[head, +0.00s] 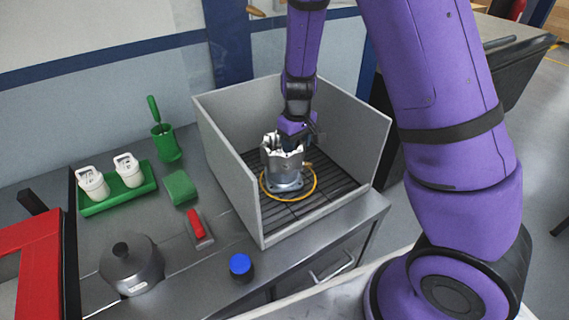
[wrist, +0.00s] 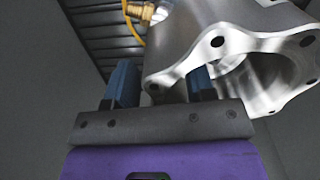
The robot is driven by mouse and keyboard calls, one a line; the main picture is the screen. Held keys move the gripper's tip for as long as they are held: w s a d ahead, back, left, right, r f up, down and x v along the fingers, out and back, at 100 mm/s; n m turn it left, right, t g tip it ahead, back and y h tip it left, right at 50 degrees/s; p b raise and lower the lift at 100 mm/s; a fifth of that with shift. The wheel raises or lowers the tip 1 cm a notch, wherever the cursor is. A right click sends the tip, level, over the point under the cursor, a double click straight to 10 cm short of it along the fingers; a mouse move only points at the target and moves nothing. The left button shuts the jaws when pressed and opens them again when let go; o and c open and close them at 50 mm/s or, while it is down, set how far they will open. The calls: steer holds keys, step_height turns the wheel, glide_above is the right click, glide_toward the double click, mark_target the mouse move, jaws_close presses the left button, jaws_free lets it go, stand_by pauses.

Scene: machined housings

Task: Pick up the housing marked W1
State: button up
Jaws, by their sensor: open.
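A silver machined housing (head: 283,172) stands on the dark slatted floor of a grey open-topped box (head: 228,190). A yellow hose and brass fitting are at its base. No W1 mark is readable on it. My gripper (head: 292,143) is at the top of the housing, partly hidden in the head view. In the wrist view the housing (wrist: 215,38) fills the upper right, its flanged rim and open bore facing the camera. My gripper (wrist: 162,88) is open there, its left blue finger outside the rim and its right finger partly hidden behind the rim. Contact cannot be told.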

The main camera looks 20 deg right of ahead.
jaws_close()
steer(key=shift+r, duration=0.1)
